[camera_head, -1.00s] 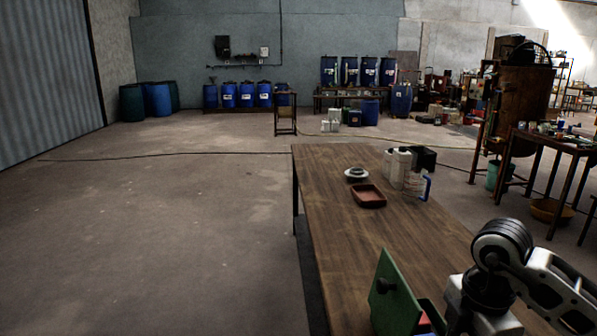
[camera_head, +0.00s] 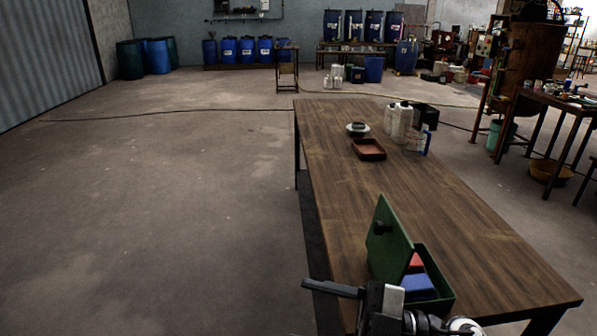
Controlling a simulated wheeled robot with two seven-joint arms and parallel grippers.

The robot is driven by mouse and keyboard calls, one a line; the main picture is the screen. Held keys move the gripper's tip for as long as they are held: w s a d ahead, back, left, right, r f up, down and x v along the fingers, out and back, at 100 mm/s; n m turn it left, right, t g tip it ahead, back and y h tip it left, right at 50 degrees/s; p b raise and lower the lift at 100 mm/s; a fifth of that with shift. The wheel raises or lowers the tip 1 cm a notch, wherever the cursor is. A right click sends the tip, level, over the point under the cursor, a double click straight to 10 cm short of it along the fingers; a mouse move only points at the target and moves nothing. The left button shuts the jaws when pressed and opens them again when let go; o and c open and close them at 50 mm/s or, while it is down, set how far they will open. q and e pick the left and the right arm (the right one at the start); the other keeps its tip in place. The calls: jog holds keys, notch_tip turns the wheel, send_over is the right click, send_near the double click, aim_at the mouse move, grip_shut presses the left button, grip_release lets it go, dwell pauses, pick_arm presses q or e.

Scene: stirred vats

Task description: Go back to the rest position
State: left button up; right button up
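My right gripper (camera_head: 335,289) shows at the bottom middle, in front of the near left corner of the wooden table (camera_head: 440,215). A dark finger points left. The rest of the hand is cut off by the lower edge, so I cannot tell whether it is open or shut. I see nothing held in it. My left gripper is not in view. A green box (camera_head: 437,283) with its lid (camera_head: 384,238) raised stands at the table's near end, just behind the gripper. It holds a blue block (camera_head: 418,287) and a red block (camera_head: 416,262).
A red-brown tray (camera_head: 368,150), a small round dish (camera_head: 357,129), white bottles (camera_head: 398,120) and a black box (camera_head: 425,116) stand at the table's far end. The table's middle is bare. Open floor (camera_head: 170,220) lies to the left. A rusty vat (camera_head: 530,75) stands at the right.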

jog(key=w+d+f+m+t+h, duration=0.3)
jog(key=d+f+m+t+h, duration=0.65)
jog(key=m+t+h, duration=0.55)
jog(key=s+d+f+m+g, duration=0.1)
jog(key=s+f+m+g, duration=0.1)
jog(key=s+f+g, duration=0.2)
jog(key=s+d+f+m+g+h, duration=0.1)
jog(key=s+f+g, duration=0.3)
jog(key=f, duration=0.6)
jog(key=shift+s+d+f+m, duration=0.4)
jog(key=shift+s+m, duration=0.4)
jog(key=shift+s, duration=0.1)
